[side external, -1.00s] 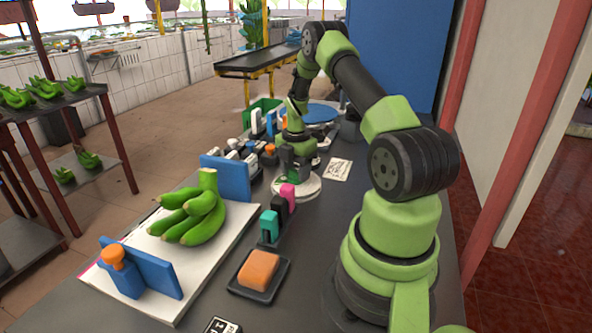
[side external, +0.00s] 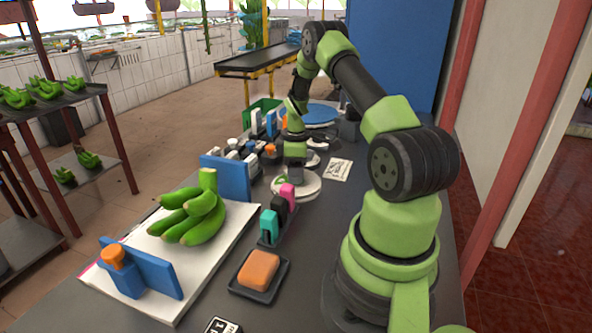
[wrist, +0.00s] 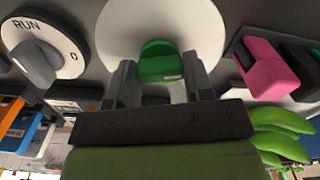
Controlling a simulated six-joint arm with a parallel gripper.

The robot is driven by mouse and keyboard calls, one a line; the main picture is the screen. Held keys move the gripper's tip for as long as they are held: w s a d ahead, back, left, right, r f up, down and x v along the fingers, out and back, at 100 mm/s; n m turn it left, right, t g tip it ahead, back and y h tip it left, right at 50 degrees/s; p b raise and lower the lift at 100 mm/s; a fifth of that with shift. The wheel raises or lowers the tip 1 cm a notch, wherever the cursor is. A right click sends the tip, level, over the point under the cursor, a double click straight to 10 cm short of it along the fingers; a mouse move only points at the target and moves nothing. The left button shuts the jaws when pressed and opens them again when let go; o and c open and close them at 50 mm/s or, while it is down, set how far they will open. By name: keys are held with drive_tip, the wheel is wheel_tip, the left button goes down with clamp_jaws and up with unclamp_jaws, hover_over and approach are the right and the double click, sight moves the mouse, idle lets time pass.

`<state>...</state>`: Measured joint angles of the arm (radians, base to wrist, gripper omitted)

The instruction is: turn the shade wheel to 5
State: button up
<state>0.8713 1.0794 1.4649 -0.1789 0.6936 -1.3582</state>
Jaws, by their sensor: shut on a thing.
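A pale round disc (side external: 308,188), which I take for the shade wheel, lies on the dark bench beside the upright colored pieces. In the wrist view the disc (wrist: 205,30) fills the upper middle, with a green knob (wrist: 160,64) on it. My gripper (side external: 292,180) reaches down over the disc. In the wrist view its two fingers (wrist: 158,80) stand on either side of the knob, shut on it. No numbers or pointer can be read on the disc, and my gripper hides part of it.
A dial marked RUN and 0 (wrist: 62,50) is close on the left in the wrist view. Pink (side external: 287,192) and teal (side external: 269,226) pieces stand in front of the disc. Green bananas (side external: 196,215) lie on a white board. An orange block (side external: 258,269) sits in a black tray.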

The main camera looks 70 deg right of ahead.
drive_tip(key=m, duration=0.5)
drive_tip(key=shift+m, duration=0.3)
drive_tip(key=m, duration=0.5)
drive_tip(key=shift+m, duration=0.3)
drive_tip(key=m, duration=1)
drive_tip(key=shift+m, duration=0.4)
drive_tip(key=m, duration=1)
drive_tip(key=shift+m, duration=0.4)
drive_tip(key=m, duration=0.5)
drive_tip(key=shift+m, duration=2.5)
